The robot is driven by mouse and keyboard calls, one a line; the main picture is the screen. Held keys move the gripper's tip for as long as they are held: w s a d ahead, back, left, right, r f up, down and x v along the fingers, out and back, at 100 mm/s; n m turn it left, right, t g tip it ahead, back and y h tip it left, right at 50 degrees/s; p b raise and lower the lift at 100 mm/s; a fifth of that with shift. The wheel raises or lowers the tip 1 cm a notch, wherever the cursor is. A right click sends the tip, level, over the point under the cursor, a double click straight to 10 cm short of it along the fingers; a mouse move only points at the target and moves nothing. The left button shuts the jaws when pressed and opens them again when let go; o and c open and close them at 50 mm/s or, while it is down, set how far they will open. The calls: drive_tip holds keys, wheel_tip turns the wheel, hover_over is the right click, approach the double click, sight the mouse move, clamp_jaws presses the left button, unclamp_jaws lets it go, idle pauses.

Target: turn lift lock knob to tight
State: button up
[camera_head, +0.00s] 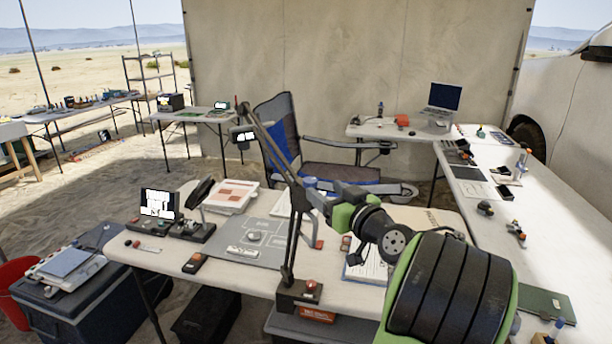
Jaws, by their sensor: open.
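A dark jointed boom arm (289,230) rises from a block-like base (299,297) at the table's front edge. A small red knob (311,285) sits on top of that base. No label can be read, so I cannot tell whether this is the lift lock knob or how tight it is. My green and black arm reaches in from the lower right. My gripper (322,205) is open, close to the boom's middle in the picture, above the table and well above the red knob. Its fingertips are small and partly blend with the boom, so contact cannot be told.
The white front table (225,268) holds a grey mat, a small screen (158,205), a paper stack (230,196) and a handheld device (195,263). A folding chair (285,135) stands behind. A long side table (545,215) runs along the right with scattered small items.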

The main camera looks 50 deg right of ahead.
sight(306, 178)
drive_tip(key=p+x, duration=0.1)
drive_tip(key=x, duration=0.8)
drive_tip(key=shift+w, duration=0.2)
drive_tip(key=shift+c, duration=0.4)
drive_tip(key=c, duration=0.9)
